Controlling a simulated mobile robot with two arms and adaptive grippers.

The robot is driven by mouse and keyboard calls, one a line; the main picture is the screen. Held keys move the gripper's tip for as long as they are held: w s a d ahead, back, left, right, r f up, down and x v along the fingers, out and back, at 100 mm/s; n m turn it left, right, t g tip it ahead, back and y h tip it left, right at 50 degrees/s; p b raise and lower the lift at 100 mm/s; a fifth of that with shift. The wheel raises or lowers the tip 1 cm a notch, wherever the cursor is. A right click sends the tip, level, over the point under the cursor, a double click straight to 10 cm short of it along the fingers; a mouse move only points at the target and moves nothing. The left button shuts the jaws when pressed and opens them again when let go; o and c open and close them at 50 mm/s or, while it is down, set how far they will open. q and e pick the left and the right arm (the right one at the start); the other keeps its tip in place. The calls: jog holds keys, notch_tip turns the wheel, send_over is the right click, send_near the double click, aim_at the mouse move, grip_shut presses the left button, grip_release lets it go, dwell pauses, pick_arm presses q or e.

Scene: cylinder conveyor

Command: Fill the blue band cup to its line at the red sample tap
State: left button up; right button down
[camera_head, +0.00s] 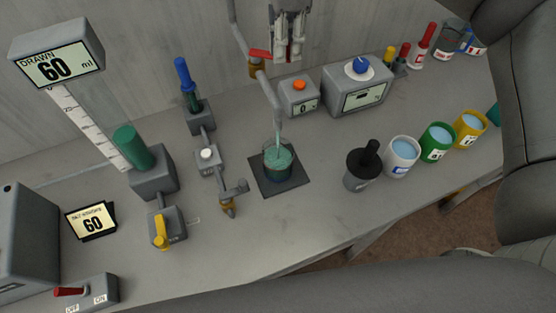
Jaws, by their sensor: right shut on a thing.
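The blue band cup (278,175) stands upright on a dark square pad under the spout of the sample tap (266,90). Teal liquid (278,157) shows inside it, and a thin pale stream seems to run into it from the spout. The fill line cannot be made out. My left gripper is out of view.
A grey box with an orange button (299,86) and a blue-knobbed device (360,67) stand right of the tap. A yellow-handled valve (162,233) is at left. Two displays read 60.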

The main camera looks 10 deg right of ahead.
jog(key=shift+f, duration=0.15)
dwell(0.3)
jog(key=shift+w+d+n+p, duration=0.1)
jog(key=shift+w+n+p, duration=0.45)
jog(key=shift+n, duration=0.8)
jog(key=shift+w+d+n+p, duration=0.1)
jog(key=shift+w+n+p, duration=0.15)
jog(key=shift+w+n, duration=0.85)
jog(key=shift+w+d+n+p, duration=0.1)
jog(key=shift+w+n+p, duration=0.3)
jog(key=shift+n, duration=1.25)
jog(key=shift+c, duration=1.2)
grip_release()
jog(key=shift+w, duration=0.1)
notch_tip(320, 180, up, 9)
jog(key=p, duration=0.6)
